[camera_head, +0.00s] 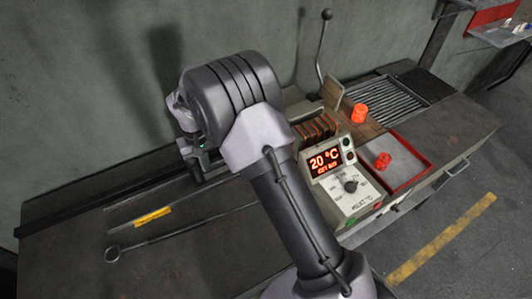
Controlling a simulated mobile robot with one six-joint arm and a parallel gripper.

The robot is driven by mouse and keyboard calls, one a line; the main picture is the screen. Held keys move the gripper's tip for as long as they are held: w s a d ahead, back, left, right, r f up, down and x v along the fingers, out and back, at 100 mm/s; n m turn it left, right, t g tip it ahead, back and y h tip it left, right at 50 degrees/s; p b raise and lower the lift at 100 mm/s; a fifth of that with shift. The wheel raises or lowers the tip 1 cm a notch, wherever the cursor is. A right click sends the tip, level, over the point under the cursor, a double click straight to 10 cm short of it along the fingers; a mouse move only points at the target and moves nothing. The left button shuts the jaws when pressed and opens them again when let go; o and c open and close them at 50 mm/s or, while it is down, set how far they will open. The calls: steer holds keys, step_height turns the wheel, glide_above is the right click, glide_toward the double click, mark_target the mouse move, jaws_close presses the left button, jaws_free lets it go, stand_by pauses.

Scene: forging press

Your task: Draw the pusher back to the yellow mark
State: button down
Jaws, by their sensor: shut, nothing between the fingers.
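A thin metal rod with a ring at its left end (112,254) lies along the left part of the bench. It looks like the pusher, and its right end is hidden behind my arm. A small yellow mark (152,217) is on the bench top, behind the rod and right of the ring. My gripper (192,172) is over the back of the bench, right of the yellow mark and largely hidden by my own wrist. It is shut and appears apart from the ring. Whether it touches anything behind my wrist is hidden.
A control box (342,180) reads 20 °C, with orange coils (315,130) behind it. A glowing orange billet (359,113) stands on a brown plate; another (383,160) is in a red-edged tray (412,178). A tall lever (320,50) rises behind. The bench's front left is clear.

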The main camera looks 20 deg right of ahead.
steer(key=s+a, duration=0.2)
steer(key=a, duration=0.7)
steer(key=s+a, duration=0.2)
steer(key=a, duration=0.6)
step_height(320, 180, up, 13)
steer(key=w+d+p, duration=0.1)
steer(key=d+p, duration=0.1)
steer(key=p, duration=0.7)
steer(key=shift+d, duration=0.15)
